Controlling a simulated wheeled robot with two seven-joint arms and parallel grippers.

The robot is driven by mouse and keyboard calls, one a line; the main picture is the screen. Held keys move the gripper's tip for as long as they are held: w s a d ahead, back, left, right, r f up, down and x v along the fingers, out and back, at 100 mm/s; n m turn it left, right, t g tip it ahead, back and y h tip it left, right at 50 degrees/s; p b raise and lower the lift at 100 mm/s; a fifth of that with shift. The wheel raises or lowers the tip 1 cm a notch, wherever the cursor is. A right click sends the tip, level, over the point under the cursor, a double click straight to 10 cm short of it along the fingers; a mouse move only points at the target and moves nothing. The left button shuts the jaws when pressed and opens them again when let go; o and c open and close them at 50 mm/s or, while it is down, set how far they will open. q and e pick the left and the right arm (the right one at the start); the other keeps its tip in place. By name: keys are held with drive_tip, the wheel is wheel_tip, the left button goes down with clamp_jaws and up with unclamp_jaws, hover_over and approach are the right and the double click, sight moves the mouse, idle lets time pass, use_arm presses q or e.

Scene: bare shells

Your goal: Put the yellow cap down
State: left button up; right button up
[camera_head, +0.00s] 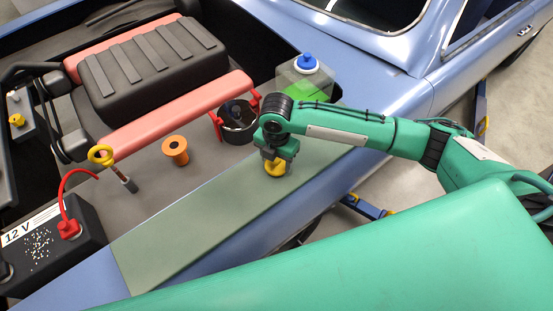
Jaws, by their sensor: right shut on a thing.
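The yellow cap (275,170) is between the fingers of my right gripper (276,161), which is shut on it and points down. It is over the far end of the grey-green mat (185,228) on the blue fender. The cap is at or just above the mat; I cannot tell if it touches. The fingers hide its upper part. My left gripper is not in view.
An orange filler neck (175,151), a yellow dipstick ring (101,155) and a 12 V battery (50,240) are on the left. A dark round container (237,125) and a blue-capped reservoir (305,78) stand behind the gripper. The mat's near part is clear.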

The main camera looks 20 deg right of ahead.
drive_tip(key=shift+f, duration=0.65)
drive_tip(key=shift+f, duration=0.1)
drive_tip(key=o, duration=1)
drive_tip(key=shift+c, duration=0.2)
wheel_tip(320, 180, up, 11)
drive_tip(key=b, duration=0.3)
drive_tip(key=shift+r, duration=0.65)
